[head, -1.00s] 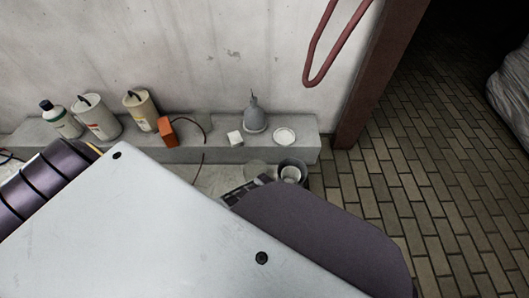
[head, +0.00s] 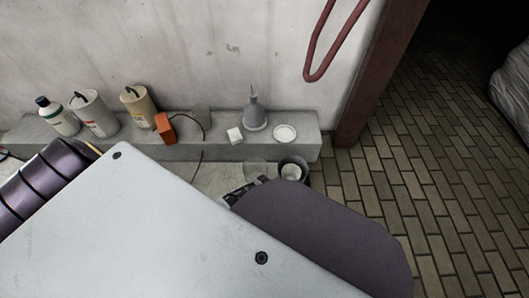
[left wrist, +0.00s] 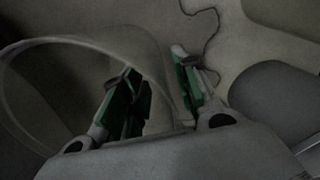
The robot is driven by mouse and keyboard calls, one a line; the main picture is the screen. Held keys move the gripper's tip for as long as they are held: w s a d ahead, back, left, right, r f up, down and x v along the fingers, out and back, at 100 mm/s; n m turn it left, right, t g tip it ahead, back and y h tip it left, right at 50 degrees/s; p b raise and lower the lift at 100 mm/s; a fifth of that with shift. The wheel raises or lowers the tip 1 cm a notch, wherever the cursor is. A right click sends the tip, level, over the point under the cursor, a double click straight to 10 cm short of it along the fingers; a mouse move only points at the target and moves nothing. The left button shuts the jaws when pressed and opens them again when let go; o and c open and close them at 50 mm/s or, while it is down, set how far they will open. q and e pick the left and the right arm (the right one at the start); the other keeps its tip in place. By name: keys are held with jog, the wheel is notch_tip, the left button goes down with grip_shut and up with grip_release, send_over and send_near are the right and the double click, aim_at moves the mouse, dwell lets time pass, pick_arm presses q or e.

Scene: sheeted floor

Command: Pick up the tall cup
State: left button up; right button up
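A clear, see-through cup (left wrist: 75,50) fills the left of the left wrist view, its wide round rim facing the camera. My left gripper (left wrist: 157,68) has its two green-padded fingers apart. The cup's wall shows around and between the fingers; I cannot tell whether either finger touches it. In the head view a clear round cup (head: 256,168) stands beside a dark grey pot (head: 293,166), just beyond a small dark part of my gripper (head: 238,194). My own arm and body hide the rest. My right gripper is not in view.
Brick floor (head: 420,190) at right is clear.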

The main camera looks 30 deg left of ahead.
pick_arm(q)
grip_shut()
jog(key=shift+r, duration=0.15)
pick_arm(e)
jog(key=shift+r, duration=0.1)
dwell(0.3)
pick_arm(q)
jog(key=shift+r+p, duration=0.75)
jog(key=shift+r, duration=0.15)
notch_tip(320, 180, up, 7)
jog(key=p, duration=0.4)
jog(key=shift+f, duration=0.15)
jog(key=shift+r+p, duration=0.35)
jog(key=shift+r, duration=0.25)
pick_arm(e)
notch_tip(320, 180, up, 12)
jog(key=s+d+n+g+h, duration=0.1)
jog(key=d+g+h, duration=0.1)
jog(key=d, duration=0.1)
